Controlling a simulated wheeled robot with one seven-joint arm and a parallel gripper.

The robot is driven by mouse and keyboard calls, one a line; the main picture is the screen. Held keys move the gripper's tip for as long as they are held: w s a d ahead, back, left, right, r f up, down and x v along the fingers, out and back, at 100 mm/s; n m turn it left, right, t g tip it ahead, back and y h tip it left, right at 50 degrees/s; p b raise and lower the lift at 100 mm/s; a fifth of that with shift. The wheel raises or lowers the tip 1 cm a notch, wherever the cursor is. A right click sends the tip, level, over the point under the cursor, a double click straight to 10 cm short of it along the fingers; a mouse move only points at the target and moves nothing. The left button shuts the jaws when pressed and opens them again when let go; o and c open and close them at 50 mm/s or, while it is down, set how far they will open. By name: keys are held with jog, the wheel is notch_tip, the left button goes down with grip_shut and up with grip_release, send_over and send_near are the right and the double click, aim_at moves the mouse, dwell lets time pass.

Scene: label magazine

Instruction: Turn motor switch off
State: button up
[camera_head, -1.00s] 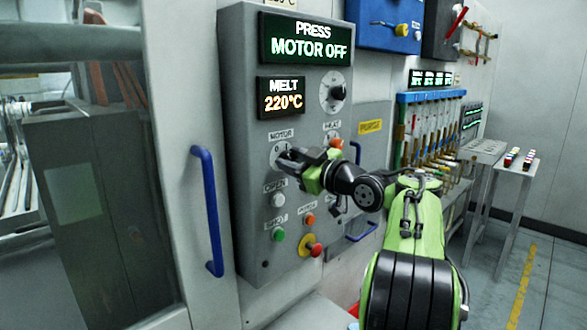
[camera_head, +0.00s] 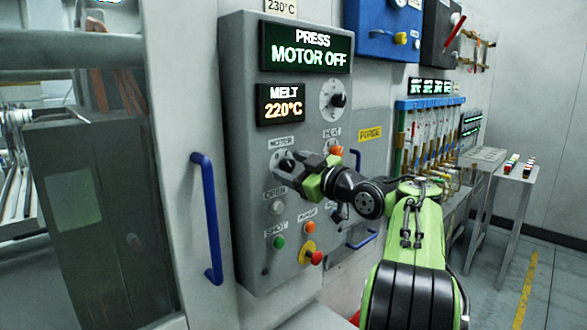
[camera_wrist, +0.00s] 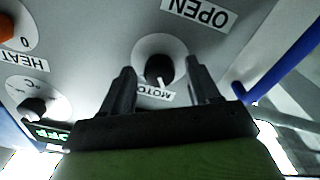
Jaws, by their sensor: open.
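The motor switch (camera_wrist: 159,68) is a black knob with a pale pointer on a round light plate in the wrist view, beside the MOTOR label (camera_wrist: 156,93). My gripper (camera_wrist: 162,75) has its two dark fingers apart, one on each side of the knob. I cannot tell whether they touch it. In the head view my gripper (camera_head: 287,164) is at the panel just below the MOTOR label (camera_head: 281,142) and mostly hides the knob. The display (camera_head: 306,47) above reads "PRESS MOTOR OFF".
The HEAT switch (camera_head: 336,150) is right of my gripper. The OPEN button (camera_head: 276,208), a green button (camera_head: 279,242) and a red button (camera_head: 316,258) sit below. A blue door handle (camera_head: 207,219) stands left of the panel.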

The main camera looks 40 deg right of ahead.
jog(key=s+b, duration=0.1)
jog(key=s, duration=1.4)
jog(key=shift+s+f+b, duration=0.25)
jog(key=shift+s+b, duration=0.05)
jog(key=shift+s, duration=0.05)
jog(key=shift+d, duration=0.1)
